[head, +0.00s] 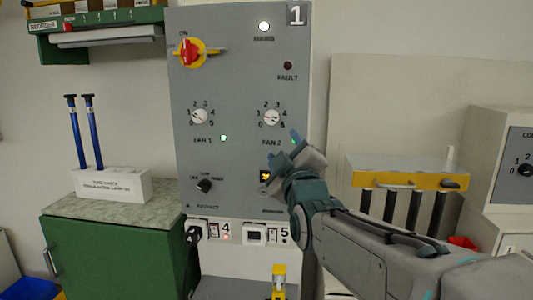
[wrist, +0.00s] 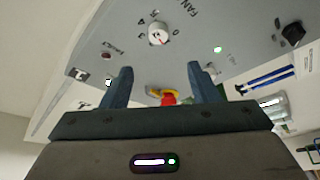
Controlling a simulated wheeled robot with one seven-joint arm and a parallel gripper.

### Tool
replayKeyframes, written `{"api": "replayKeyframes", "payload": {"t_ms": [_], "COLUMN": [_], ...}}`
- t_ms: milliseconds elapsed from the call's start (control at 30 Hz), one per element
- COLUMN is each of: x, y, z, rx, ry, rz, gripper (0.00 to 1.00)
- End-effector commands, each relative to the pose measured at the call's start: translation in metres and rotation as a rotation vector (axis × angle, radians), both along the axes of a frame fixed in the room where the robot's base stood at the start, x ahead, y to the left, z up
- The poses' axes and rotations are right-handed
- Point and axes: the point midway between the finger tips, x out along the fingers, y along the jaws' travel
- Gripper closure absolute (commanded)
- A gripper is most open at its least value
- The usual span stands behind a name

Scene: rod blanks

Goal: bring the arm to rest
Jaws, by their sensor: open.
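My gripper (head: 284,148) is in front of the grey control panel (head: 236,80), just below the FAN 2 dial (head: 271,117). It hides part of the panel's lower right. My arm reaches up to it from the lower right. In the wrist view my gripper (wrist: 159,69) shows two blue fingers spread apart with nothing held between them. The panel appears tilted beyond the fingers, with a white dial (wrist: 158,33) and a red and yellow switch (wrist: 167,97) in view. Whether a finger touches the panel I cannot tell.
A green cabinet (head: 120,258) at the left carries a white block (head: 112,185) with two blue rods (head: 83,135). A yellow-edged rack (head: 406,181) with dark rods is close to my arm on the right. A grey box (head: 495,150) stands at the far right.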

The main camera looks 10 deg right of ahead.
Motion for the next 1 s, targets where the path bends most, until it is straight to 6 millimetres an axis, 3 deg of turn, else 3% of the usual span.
{"api": "replayKeyframes", "payload": {"t_ms": [367, 567, 767, 1000], "x": [0.0, -0.007, -0.042, -0.12], "y": [-0.004, 0.0, 0.004, 0.005], "z": [-0.001, -0.031, -0.089, -0.143], "rx": [0.013, 0.156, 0.397, 0.67], "ry": [0.023, 0.265, 0.653, 1.087], "rz": [-0.004, 0.022, -0.018, -0.206], "gripper": [0.46, 0.46, 0.46, 0.46]}}
